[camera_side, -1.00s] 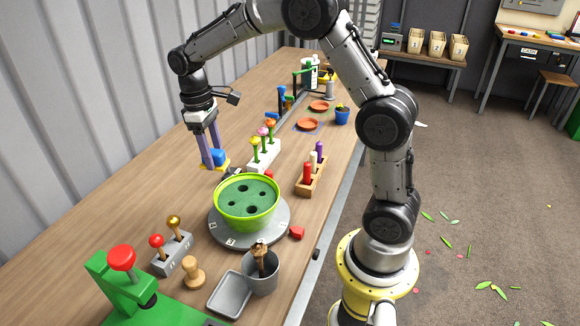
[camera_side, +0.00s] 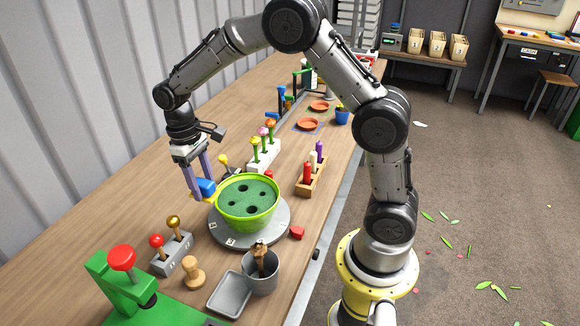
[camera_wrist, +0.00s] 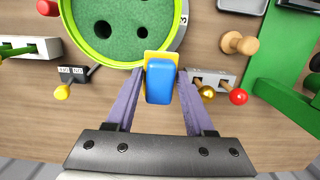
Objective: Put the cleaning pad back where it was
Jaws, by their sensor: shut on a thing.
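The cleaning pad is a blue block on a yellow layer. My gripper (camera_side: 201,188) is shut on the cleaning pad (camera_side: 206,186), with a finger on each side of it. In the wrist view the pad (camera_wrist: 160,84) sits between the fingertips, its yellow edge toward the green pot. The pad is held just left of the pot's rim in the side view. Whether it touches the table or turntable cannot be told. The place the pad came from cannot be identified.
A green pot (camera_side: 238,214) with holed foam stands on a grey turntable (camera_side: 277,238). Nearby are a grey holder with red and gold knobs (camera_side: 178,251), a wooden stamp (camera_side: 193,273), an empty grey tray (camera_side: 229,293) and a grey cup (camera_side: 262,281).

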